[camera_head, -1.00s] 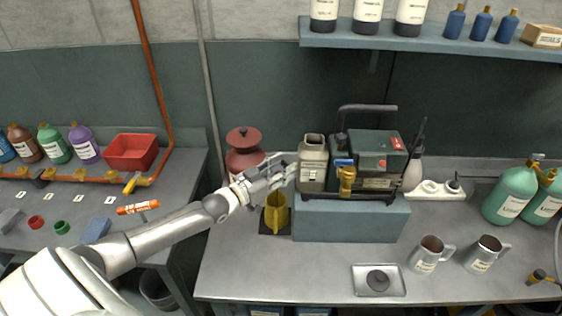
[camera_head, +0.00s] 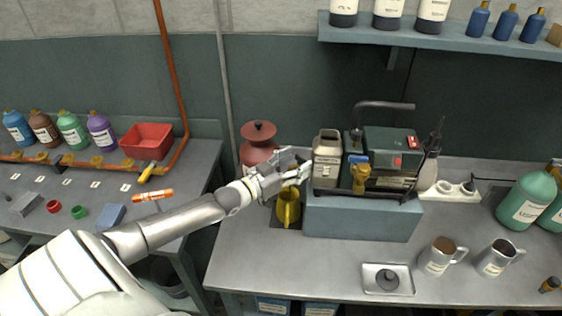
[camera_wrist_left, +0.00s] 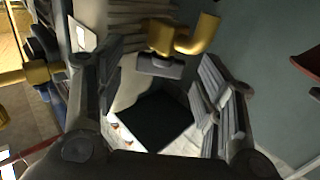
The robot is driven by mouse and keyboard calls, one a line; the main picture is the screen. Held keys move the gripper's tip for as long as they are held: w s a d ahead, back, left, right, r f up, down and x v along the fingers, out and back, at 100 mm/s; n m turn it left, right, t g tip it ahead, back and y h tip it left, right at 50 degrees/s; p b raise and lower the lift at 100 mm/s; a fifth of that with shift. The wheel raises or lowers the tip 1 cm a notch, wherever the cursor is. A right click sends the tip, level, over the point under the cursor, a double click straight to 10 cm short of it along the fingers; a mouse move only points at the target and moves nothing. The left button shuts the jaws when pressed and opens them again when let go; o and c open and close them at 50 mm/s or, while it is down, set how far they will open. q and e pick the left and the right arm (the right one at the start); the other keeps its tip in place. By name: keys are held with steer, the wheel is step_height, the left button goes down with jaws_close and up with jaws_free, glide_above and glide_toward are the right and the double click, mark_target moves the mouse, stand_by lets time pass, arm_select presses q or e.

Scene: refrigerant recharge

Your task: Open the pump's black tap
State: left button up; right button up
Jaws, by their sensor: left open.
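The pump (camera_head: 392,150) is a dark green box with a black handle, standing on a teal block (camera_head: 362,218). A beige tank (camera_head: 327,158) is at its left end. In the left wrist view, a black tap lever (camera_wrist_left: 160,66) sits just under a brass elbow (camera_wrist_left: 192,38). My left gripper (camera_head: 298,170) is at the left side of the beige tank, above a yellow jug (camera_head: 288,208). It is open. In the wrist view, its fingers (camera_wrist_left: 160,95) are spread on either side of the tap lever, with nothing between the pads. My right gripper is not in view.
A dark red container (camera_head: 258,148) stands behind my left gripper. A brass fitting (camera_head: 360,178) projects from the pump's front. Two metal mugs (camera_head: 438,256) and a small tray (camera_head: 388,279) are at the front right.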

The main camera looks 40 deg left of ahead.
arm_select(q)
steer(key=v, duration=1.1)
steer(key=shift+s, duration=0.3)
steer(key=shift+a, duration=0.15)
steer(key=shift+c, duration=0.2)
